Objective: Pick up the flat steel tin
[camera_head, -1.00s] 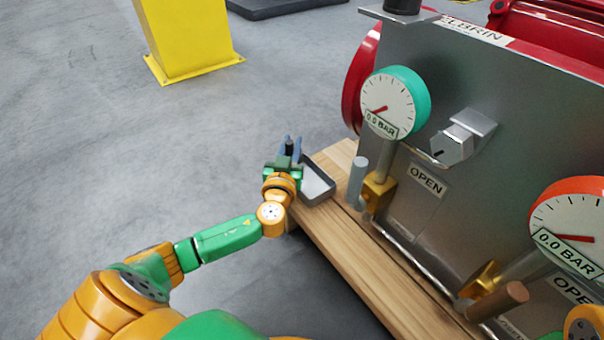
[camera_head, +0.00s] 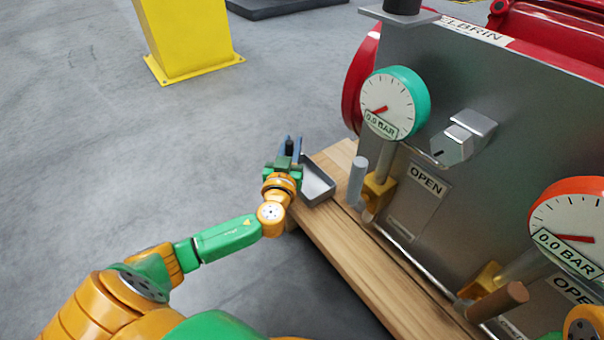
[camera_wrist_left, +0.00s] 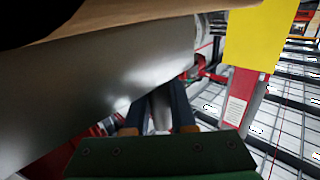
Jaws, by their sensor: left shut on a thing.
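My left gripper (camera_head: 291,150) points up and away from me at the left edge of the wooden bench, beside a grey tray. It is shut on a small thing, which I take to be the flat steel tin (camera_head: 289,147). In the head view the thing is a narrow dark shape between the blue fingers. In the left wrist view the gripper (camera_wrist_left: 160,105) shows at the bottom centre, with a narrow grey strip of the tin (camera_wrist_left: 160,114) between the fingers. The fingers hide most of it.
The grey tray (camera_head: 319,188) sits on the wooden bench (camera_head: 345,245), close right of the gripper. The grey valve panel (camera_head: 428,200) with gauges and handles stands behind it. A yellow post (camera_head: 188,40) stands at the upper left. The floor to the left is clear.

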